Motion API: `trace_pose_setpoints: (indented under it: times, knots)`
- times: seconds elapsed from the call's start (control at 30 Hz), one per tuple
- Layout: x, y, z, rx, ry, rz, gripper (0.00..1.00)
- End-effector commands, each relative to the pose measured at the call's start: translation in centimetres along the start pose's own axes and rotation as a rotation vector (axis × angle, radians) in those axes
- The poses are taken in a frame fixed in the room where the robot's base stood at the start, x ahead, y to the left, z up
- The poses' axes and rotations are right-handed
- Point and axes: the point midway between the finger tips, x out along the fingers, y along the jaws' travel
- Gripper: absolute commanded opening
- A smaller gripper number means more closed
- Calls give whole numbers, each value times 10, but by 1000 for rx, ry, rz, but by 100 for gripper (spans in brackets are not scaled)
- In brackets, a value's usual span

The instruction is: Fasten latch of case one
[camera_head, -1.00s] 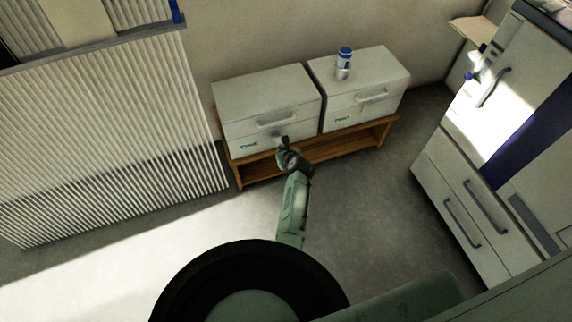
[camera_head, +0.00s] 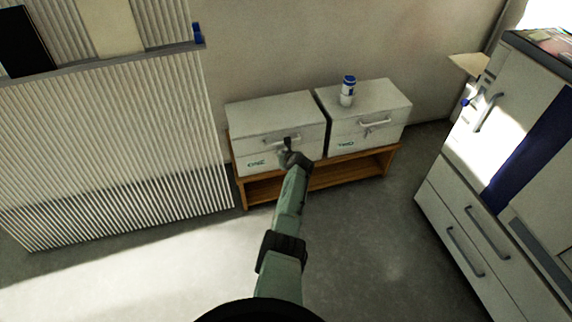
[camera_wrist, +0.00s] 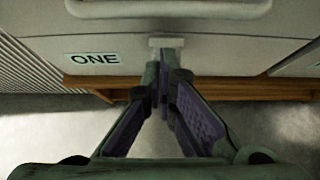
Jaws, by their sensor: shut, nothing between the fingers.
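Case one (camera_head: 247,122) is a pale box with a closed lid, labelled ONE, at the left end of a low wooden bench. Its handle (camera_wrist: 170,8) spans the top of the wrist view, with the ONE label (camera_wrist: 92,58) below left. A small pale latch piece (camera_wrist: 166,43) shows on the case front just beyond my fingertips. My gripper (camera_wrist: 163,75) is shut and empty, its fingertips at or very near the latch; I cannot tell whether they touch. In the head view my gripper (camera_head: 288,146) is in front of the case and hides part of its front.
Case two (camera_head: 372,95) stands to the right on the same wooden bench (camera_head: 262,190), with a blue-and-white container (camera_head: 348,90) on its lid. A ribbed panel (camera_head: 110,150) is at left, a white cabinet (camera_head: 470,180) at right. The floor in front is open.

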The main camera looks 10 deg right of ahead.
Motion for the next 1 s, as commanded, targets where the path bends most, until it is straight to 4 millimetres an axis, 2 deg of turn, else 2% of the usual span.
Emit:
trace_pose_setpoints:
  times: [0.1,0.37,0.7,1.0]
  knots:
    - [1,1,7,1,0,1,0]
    - [0,0,5,0,1,-1,0]
    - [-9,0,17,-1,1,0,0]
    - [-9,0,17,-1,1,0,0]
